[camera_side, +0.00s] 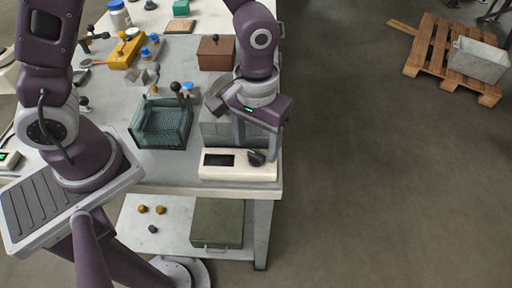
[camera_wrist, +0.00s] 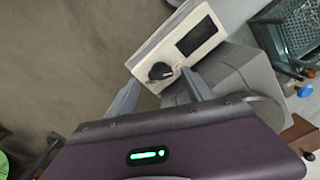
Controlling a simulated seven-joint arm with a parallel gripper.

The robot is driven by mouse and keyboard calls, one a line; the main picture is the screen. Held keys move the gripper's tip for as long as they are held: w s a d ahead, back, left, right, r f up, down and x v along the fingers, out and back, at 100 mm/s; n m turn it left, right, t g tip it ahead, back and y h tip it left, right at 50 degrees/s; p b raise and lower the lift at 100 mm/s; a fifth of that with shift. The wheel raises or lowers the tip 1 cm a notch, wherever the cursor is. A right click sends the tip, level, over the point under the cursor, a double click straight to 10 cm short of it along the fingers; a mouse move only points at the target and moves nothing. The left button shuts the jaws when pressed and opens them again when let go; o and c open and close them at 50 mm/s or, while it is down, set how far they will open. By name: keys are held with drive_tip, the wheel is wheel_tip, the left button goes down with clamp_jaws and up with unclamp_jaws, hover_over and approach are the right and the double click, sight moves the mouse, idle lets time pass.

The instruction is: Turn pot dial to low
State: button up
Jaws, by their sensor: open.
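The pot is a grey boxy unit (camera_side: 220,128) at the table's front edge, with a cream control panel (camera_side: 212,173) along its front. The panel carries a dark display (camera_side: 219,160) and a black dial (camera_side: 256,157) to its right. In the wrist view the dial (camera_wrist: 160,71) sits near the end of the panel (camera_wrist: 147,58), beside the display (camera_wrist: 195,37). My gripper (camera_side: 256,151) is open above the dial and points down. In the wrist view its fingertips (camera_wrist: 160,80) appear on either side of the dial; contact cannot be told. The dial's markings are too small to read.
A green mesh basket (camera_side: 162,125) stands left of the pot. A brown box (camera_side: 216,54) and a yellow block (camera_side: 125,52) sit farther back. An olive case (camera_side: 217,222) lies on the lower shelf. The floor to the right is clear up to a pallet (camera_side: 440,55).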

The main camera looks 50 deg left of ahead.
sight(256, 157)
drive_tip(key=shift+f, duration=1.35)
clamp_jaws()
drive_tip(key=shift+m, duration=0.3)
drive_tip(key=m, duration=0.5)
drive_tip(key=shift+a+m, duration=0.1)
drive_tip(key=shift+m, duration=0.2)
drive_tip(key=m, duration=0.5)
drive_tip(key=shift+m, duration=0.4)
